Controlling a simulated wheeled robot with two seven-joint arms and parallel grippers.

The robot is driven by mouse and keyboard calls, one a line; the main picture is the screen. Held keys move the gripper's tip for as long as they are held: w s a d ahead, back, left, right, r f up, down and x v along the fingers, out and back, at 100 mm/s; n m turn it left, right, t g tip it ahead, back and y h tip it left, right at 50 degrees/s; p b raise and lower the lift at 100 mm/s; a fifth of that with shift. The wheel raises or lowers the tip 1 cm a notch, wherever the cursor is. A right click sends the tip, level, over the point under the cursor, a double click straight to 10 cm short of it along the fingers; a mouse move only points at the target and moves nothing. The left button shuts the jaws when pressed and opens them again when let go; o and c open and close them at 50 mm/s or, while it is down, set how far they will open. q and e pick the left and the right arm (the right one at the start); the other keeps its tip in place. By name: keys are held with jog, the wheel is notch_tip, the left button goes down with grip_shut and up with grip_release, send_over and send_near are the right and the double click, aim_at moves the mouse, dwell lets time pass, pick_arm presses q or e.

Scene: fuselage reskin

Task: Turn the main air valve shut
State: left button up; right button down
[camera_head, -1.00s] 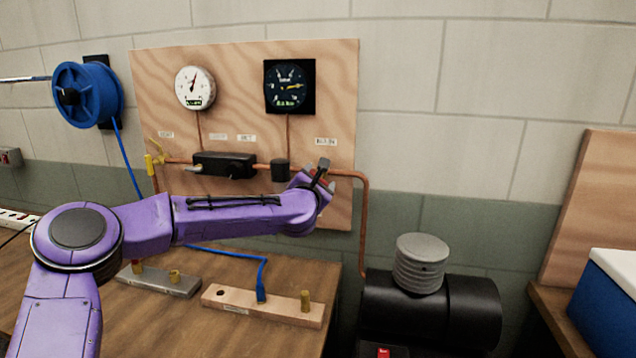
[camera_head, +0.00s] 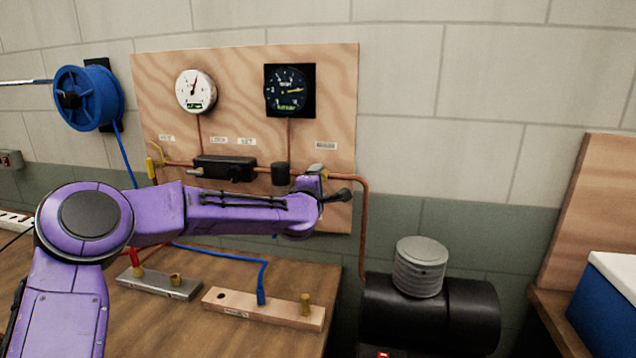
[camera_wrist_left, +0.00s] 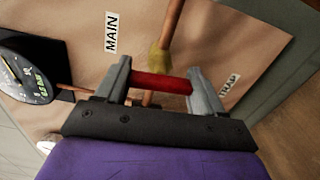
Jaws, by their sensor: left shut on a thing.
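The main air valve has a brass body (camera_wrist_left: 159,58) on the copper pipe and a red handle (camera_wrist_left: 162,83), beside a label reading MAIN (camera_wrist_left: 112,32) in the left wrist view. My left gripper (camera_wrist_left: 160,70) is shut on the red handle, one grey finger at each end. The handle lies roughly across the pipe. In the head view my left gripper (camera_head: 326,188) is at the right part of the wooden panel, below the MAIN label (camera_head: 326,146). The handle is mostly hidden there by the gripper. My right gripper is not in view.
The wooden panel (camera_head: 235,80) carries a white gauge (camera_head: 196,91), a dark gauge (camera_head: 289,91), a black block (camera_head: 224,168) and a yellow lever (camera_head: 154,160). A black compressor (camera_head: 430,310) stands at lower right. A blue hose reel (camera_head: 89,97) hangs left.

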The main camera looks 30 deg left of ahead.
pick_arm(q)
jog(key=shift+f+m, duration=0.1)
jog(key=shift+m, duration=0.6)
jog(key=o, duration=1)
jog(key=shift+o, duration=0.2)
jog(key=shift+s, duration=0.1)
jog(key=b+v, duration=0.3)
jog(key=v, duration=0.7)
jog(key=shift+s, duration=0.2)
jog(key=shift+d, duration=0.1)
